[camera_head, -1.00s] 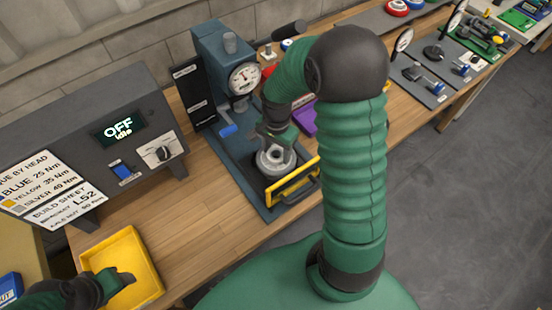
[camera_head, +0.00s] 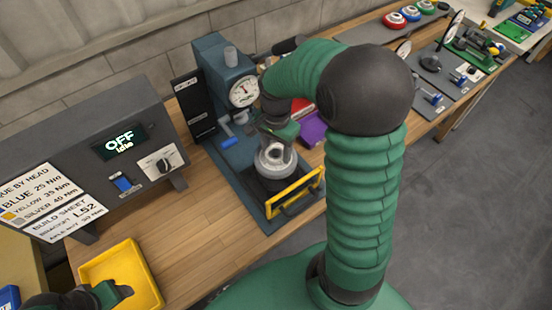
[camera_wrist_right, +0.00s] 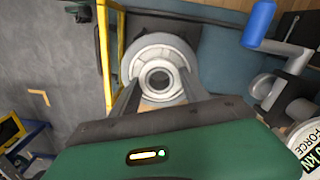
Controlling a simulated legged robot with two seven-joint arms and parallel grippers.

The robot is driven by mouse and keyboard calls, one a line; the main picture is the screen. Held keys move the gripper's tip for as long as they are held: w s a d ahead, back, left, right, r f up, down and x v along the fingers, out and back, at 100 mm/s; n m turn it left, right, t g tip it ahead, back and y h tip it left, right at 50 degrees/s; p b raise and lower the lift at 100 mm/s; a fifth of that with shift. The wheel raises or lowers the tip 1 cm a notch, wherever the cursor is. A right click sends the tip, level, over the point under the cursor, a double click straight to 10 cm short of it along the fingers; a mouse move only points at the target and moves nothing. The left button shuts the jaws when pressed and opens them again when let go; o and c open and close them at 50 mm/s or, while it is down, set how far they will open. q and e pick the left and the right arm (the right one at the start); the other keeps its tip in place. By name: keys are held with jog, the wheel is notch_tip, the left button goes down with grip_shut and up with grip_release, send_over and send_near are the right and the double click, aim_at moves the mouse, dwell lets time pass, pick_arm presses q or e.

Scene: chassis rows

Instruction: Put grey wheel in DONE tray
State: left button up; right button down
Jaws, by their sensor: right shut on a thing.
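The grey wheel (camera_head: 274,166) is in my right gripper (camera_head: 276,150), just above the dark bed of the blue press. In the right wrist view the wheel (camera_wrist_right: 163,47) sits between the two fingers, its round hub facing the camera. My right gripper (camera_wrist_right: 155,95) is shut on it. My left gripper (camera_head: 117,291) is over the yellow tray (camera_head: 141,255) at the lower left; its fingers are too unclear to tell their opening. No DONE label is legible on any tray.
The blue press (camera_head: 222,70) with its gauge stands behind the wheel, and a yellow guard handle (camera_head: 295,192) stands in front. The grey control box (camera_head: 100,125) reads OFF, idle. A purple block (camera_head: 313,129) is right of the press. Bare bench lies between tray and press.

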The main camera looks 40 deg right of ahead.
notch_tip(320, 180, up, 3)
jog(key=shift+r, duration=0.1)
notch_tip(320, 180, up, 3)
jog(key=p, duration=0.3)
jog(key=shift+p, duration=0.3)
dwell(0.4)
